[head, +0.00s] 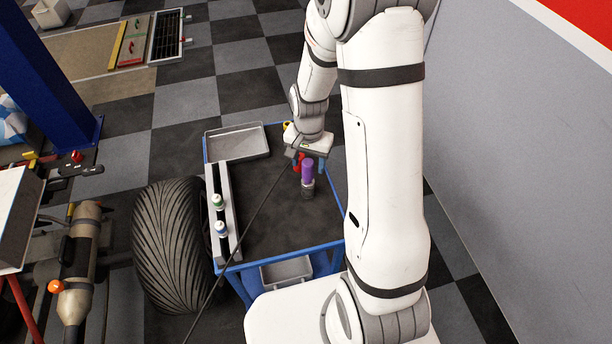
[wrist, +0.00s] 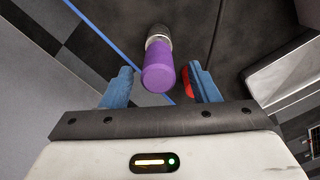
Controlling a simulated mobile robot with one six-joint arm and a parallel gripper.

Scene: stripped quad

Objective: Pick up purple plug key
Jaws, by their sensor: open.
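The purple plug key (head: 307,170) stands upright on the dark top of the blue-framed cart (head: 265,215), towards its right side. It has a purple upper part and a grey metal lower part. In the wrist view the purple plug key (wrist: 159,70) shows between and just beyond the two blue fingers. My gripper (head: 308,160) is right by the plug key in the head view. In the wrist view my gripper (wrist: 162,85) is open, with a gap on both sides of the key. A red patch shows at the right finger.
A grey tray (head: 237,142) lies at the cart's far left corner. A rail with small bottles (head: 220,228) runs along the cart's left side. A large tyre (head: 172,245) stands left of the cart. A grey wall (head: 520,150) is on the right. The cart's middle is clear.

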